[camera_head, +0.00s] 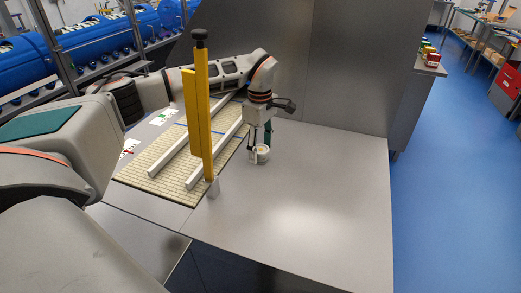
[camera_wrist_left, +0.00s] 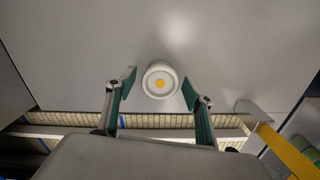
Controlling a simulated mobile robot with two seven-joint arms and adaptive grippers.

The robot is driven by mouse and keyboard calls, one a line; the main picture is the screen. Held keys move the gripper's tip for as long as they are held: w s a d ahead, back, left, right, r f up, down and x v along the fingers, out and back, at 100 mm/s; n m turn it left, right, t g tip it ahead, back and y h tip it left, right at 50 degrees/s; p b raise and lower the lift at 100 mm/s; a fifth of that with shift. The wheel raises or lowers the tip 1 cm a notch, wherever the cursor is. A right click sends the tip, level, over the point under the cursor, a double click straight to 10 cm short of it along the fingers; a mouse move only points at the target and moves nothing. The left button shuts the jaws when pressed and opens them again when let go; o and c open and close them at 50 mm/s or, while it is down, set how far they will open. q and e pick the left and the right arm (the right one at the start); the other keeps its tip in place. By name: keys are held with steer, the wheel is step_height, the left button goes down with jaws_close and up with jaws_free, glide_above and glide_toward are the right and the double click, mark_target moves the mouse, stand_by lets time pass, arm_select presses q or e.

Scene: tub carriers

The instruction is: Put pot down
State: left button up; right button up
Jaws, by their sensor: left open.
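The pot (camera_head: 262,154) is a small round whitish vessel on the bare grey metal table, just right of the tiled board. In the left wrist view the pot (camera_wrist_left: 160,80) is seen from above, with a white rim and a yellow-orange spot in the middle. My left gripper (camera_head: 260,144) is open at the pot. In the left wrist view its green-padded fingertips (camera_wrist_left: 159,86) lie on either side of the pot, with a gap visible at each side. My right gripper is not in view.
The tiled board (camera_head: 165,178) with white rails (camera_head: 172,150) lies left of the pot. An upright yellow post (camera_head: 203,120) with a black knob stands at its near right edge. A grey metal wall (camera_head: 345,75) closes the back. The table (camera_head: 330,200) is clear to the right and front.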

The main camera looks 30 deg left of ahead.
mark_target(260, 148)
arm_select(q)
step_height(260, 148, up, 12)
steer(key=shift+f, duration=0.2)
steer(key=shift+a, duration=0.1)
stand_by(0.6)
